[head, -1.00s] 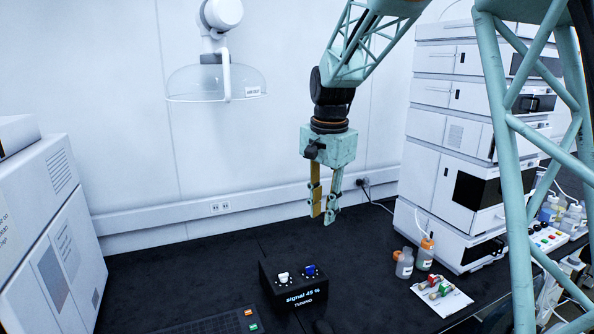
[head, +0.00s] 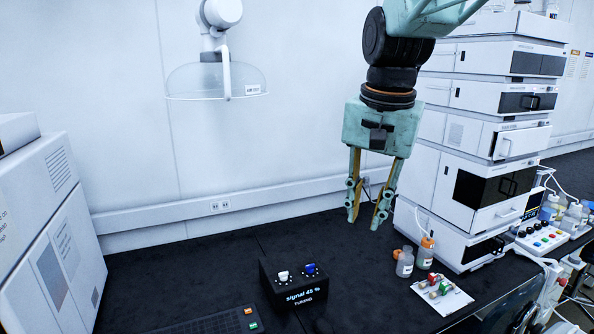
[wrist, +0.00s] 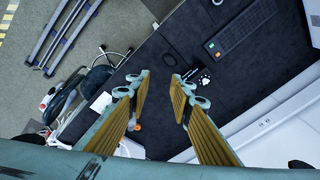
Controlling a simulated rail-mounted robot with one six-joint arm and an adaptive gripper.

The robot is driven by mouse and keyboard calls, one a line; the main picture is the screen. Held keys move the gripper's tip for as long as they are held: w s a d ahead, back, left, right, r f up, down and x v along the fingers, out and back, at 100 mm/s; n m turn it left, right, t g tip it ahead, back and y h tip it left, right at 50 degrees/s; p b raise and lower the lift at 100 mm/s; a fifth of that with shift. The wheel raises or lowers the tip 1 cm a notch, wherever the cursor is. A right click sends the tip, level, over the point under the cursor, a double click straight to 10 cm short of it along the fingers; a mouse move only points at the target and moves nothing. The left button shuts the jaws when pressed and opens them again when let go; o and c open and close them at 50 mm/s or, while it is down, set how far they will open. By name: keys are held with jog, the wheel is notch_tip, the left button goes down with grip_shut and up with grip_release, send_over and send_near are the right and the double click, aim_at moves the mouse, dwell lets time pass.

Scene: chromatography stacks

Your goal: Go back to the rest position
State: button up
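My gripper (head: 366,221) hangs fingers-down in the air in the head view, left of the tall instrument stack and above the dark bench. Its two fingers with yellow inner pads stand apart with nothing between them. In the wrist view my gripper (wrist: 160,84) also shows a clear gap between the pads. It touches nothing that I can see.
The chromatography stack (head: 470,190) stands to the right, close to my gripper. Bottles (head: 426,254) and a white card with small vials (head: 440,295) lie before it. A black knob box (head: 292,288) sits mid-bench. A fume hood (head: 216,82) hangs at the wall.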

jog(key=s+d+f+n+t, duration=0.1)
jog(key=s+d+n, duration=0.2)
jog(key=s, duration=1.2)
jog(key=s+d+f+n+b, duration=0.1)
jog(key=s+d+f+n, duration=0.1)
jog(key=s, duration=1.4)
jog(key=shift+s+d+f+n+t, duration=0.2)
jog(key=shift+d+n+t, duration=0.2)
jog(key=shift+d, duration=0.5)
jog(key=shift+w+r, duration=0.1)
jog(key=shift+r, duration=0.05)
